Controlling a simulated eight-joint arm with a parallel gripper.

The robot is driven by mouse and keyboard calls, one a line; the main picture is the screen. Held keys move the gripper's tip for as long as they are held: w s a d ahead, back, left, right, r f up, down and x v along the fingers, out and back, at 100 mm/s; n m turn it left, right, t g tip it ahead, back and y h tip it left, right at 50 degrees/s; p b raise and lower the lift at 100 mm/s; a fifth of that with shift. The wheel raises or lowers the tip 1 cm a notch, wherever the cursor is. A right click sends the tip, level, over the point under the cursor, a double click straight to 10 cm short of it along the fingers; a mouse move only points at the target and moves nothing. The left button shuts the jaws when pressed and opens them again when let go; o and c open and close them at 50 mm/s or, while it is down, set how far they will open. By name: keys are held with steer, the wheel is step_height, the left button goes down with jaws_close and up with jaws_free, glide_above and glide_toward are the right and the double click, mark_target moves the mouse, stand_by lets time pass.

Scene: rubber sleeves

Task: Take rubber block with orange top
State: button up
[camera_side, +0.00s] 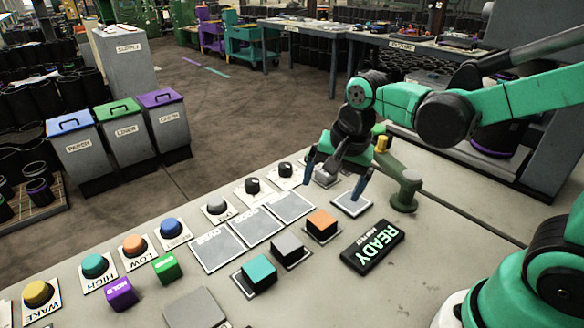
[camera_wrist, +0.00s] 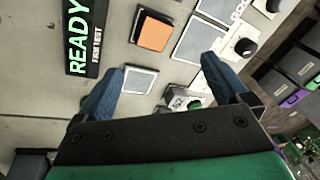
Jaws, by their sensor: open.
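The block with the orange top (camera_side: 322,222) has dark sides and sits on a pad on the bench, left of the READY sign. In the wrist view its orange top (camera_wrist: 154,34) shows beyond my fingertips, a little left of centre. My gripper (camera_side: 335,178) is open, with its two blue fingers spread and nothing between them. It hangs over the bench to the right of the orange block and apart from it. In the wrist view the fingers (camera_wrist: 168,72) point toward the panel. An empty pale pad (camera_wrist: 139,80) lies near the left finger.
A grey block (camera_side: 287,247) and a teal-topped block (camera_side: 259,271) stand left of the orange one. The black READY sign (camera_side: 373,246) lies to its right. Flat grey panels (camera_side: 255,227), knobs (camera_side: 253,185) and coloured buttons (camera_side: 134,243) fill the rest. A green fixture (camera_side: 405,185) stands beside my gripper.

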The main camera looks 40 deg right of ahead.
mark_target(322, 220)
steer(key=f+m, duration=0.1)
steer(key=m, duration=0.1)
steer(key=w+f+m+g, duration=0.1)
steer(key=m, duration=0.1)
steer(key=f+m+g, duration=0.1)
steer(key=m, duration=0.1)
steer(key=shift+w+a+f, duration=0.1)
steer(key=shift+w+f, duration=0.1)
steer(key=shift+f, duration=0.15)
steer(key=shift+f+m+g, duration=0.3)
steer(key=shift+f+m, duration=0.15)
steer(key=shift+m, duration=0.05)
steer(key=shift+f, duration=2.7)
steer(key=c, duration=1.4)
steer(key=shift+r, duration=0.15)
